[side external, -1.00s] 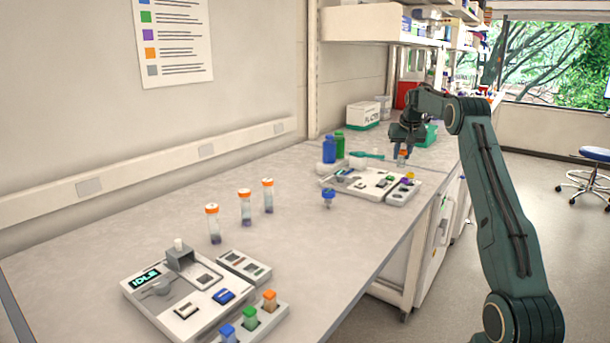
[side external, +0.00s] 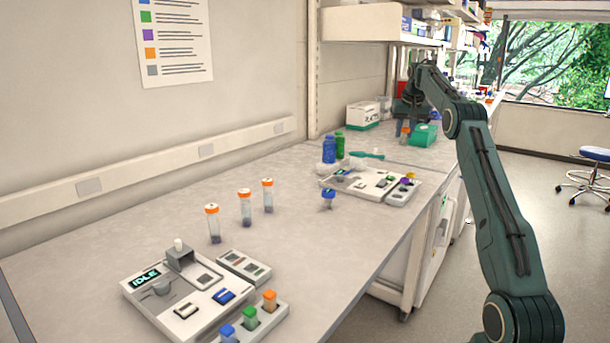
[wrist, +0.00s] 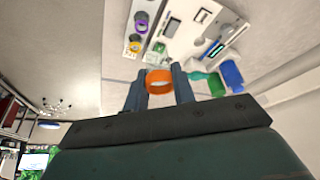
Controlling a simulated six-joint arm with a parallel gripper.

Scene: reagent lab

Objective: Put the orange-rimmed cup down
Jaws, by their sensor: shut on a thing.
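The orange-rimmed cup shows in the wrist view as an orange ring (wrist: 159,83) between my two fingers. My gripper (wrist: 159,77) is shut on it. In the side external view my gripper (side external: 404,124) points down over the far part of the bench, with the small orange-topped cup (side external: 405,131) at its tips. The cup looks upright. I cannot tell whether its bottom touches the bench, as it is small and partly hidden there.
A green box (side external: 425,136) stands close to the right of the cup. A white carton (side external: 363,115) and blue and green bottles (side external: 329,148) are to the left. A white tray station (side external: 365,183) lies nearer. Several orange-capped vials (side external: 245,207) stand on the near bench.

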